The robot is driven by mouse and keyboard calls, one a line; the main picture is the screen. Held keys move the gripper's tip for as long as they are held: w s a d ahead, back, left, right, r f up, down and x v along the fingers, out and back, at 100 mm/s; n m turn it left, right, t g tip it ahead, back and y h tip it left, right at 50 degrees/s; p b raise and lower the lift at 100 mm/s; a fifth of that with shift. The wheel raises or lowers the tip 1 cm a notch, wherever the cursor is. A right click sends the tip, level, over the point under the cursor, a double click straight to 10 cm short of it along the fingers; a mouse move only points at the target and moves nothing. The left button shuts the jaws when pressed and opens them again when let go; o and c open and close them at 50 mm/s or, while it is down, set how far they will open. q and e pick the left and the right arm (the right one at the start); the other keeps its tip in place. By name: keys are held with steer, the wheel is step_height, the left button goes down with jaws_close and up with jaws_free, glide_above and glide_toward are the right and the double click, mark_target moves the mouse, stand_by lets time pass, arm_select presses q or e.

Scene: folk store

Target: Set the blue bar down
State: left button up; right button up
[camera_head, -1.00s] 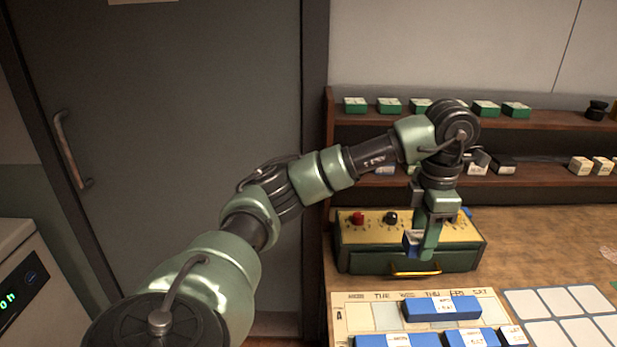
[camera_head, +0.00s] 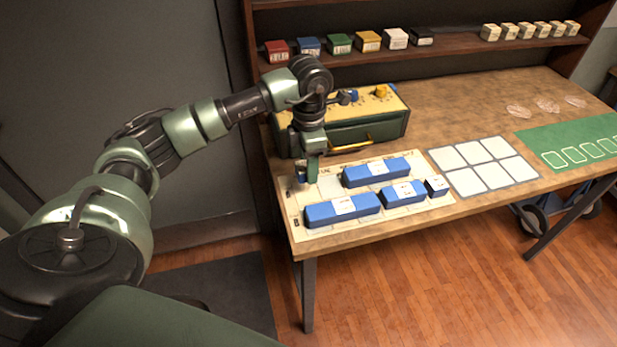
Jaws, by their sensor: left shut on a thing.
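My left gripper (camera_head: 307,177) is shut on a small blue bar (camera_head: 300,168), which is partly hidden by the fingers. It is at the far left part of a cream board (camera_head: 288,203) with day headings. I cannot tell whether the held bar touches the board. Other blue bars lie on the board: a long one at the back (camera_head: 365,175), a long one at the front left (camera_head: 330,213), a medium one (camera_head: 403,194) and a short darker one (camera_head: 437,186). My right gripper is not in view.
A green box with a yellow top (camera_head: 355,138) stands directly behind the board. A sheet of white cards (camera_head: 483,165) and a green mat (camera_head: 580,143) lie to the right. Small coloured boxes line the shelf (camera_head: 450,50). Bare tabletop lies behind the cards.

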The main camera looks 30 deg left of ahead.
mark_target(309, 191)
arm_select(q)
steer(key=shift+w+f, duration=0.1)
steer(key=shift+f, duration=0.75)
step_height(309, 191, down, 3)
steer(key=shift+f+p, duration=0.2)
steer(key=shift+p, duration=0.25)
steer(key=shift+f, duration=0.4)
steer(key=shift+f, duration=0.15)
steer(key=o, duration=1.3)
steer(key=shift+o, duration=0.2)
